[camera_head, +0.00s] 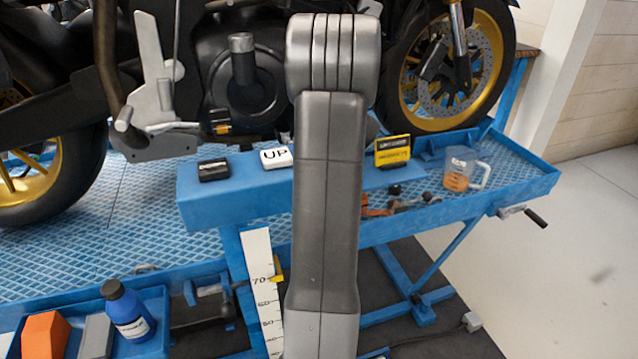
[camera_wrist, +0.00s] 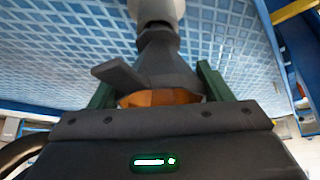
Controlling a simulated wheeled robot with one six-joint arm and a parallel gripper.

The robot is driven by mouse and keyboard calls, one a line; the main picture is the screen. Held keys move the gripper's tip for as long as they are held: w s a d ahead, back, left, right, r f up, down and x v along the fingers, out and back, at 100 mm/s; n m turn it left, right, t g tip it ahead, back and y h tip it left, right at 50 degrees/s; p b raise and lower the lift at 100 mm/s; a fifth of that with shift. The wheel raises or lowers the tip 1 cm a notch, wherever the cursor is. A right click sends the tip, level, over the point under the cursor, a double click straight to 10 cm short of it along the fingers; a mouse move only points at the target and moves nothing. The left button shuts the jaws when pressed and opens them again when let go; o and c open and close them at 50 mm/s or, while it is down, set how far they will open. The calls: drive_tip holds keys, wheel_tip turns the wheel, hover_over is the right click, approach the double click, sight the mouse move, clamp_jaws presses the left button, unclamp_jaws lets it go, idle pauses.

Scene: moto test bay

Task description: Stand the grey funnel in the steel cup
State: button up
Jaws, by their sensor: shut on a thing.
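In the wrist view, my gripper (camera_wrist: 158,84) has its two green fingers closed on either side of the dark grey funnel (camera_wrist: 168,62). The funnel's narrow end points to the top of the picture, and a flat grey tab sticks out to its left. An orange-brown surface shows between the fingers by its wide end. A pale grey rounded thing (camera_wrist: 156,10) lies at the narrow end, cut off by the top edge; it may be the steel cup. I cannot tell whether they touch. In the head view, my arm hides the gripper, funnel and cup.
A blue-meshed motorcycle lift (camera_head: 90,215) carries a motorcycle (camera_head: 255,85). On its blue side shelf are a black box (camera_head: 214,170), an UP block (camera_head: 275,157), a yellow box (camera_head: 392,151) and a measuring jug (camera_head: 470,172). A blue bottle (camera_head: 128,312) stands lower left.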

drive_tip(key=shift+f, duration=0.2)
idle(0.5)
drive_tip(key=shift+f+b, duration=0.35)
drive_tip(key=shift+b, duration=0.25)
drive_tip(key=shift+f+b, duration=0.4)
drive_tip(key=shift+b, duration=0.25)
drive_tip(key=o, duration=1)
drive_tip(key=shift+o, duration=0.2)
drive_tip(key=v, duration=0.7)
drive_tip(key=shift+r, duration=0.35)
drive_tip(key=shift+s+f, duration=0.1)
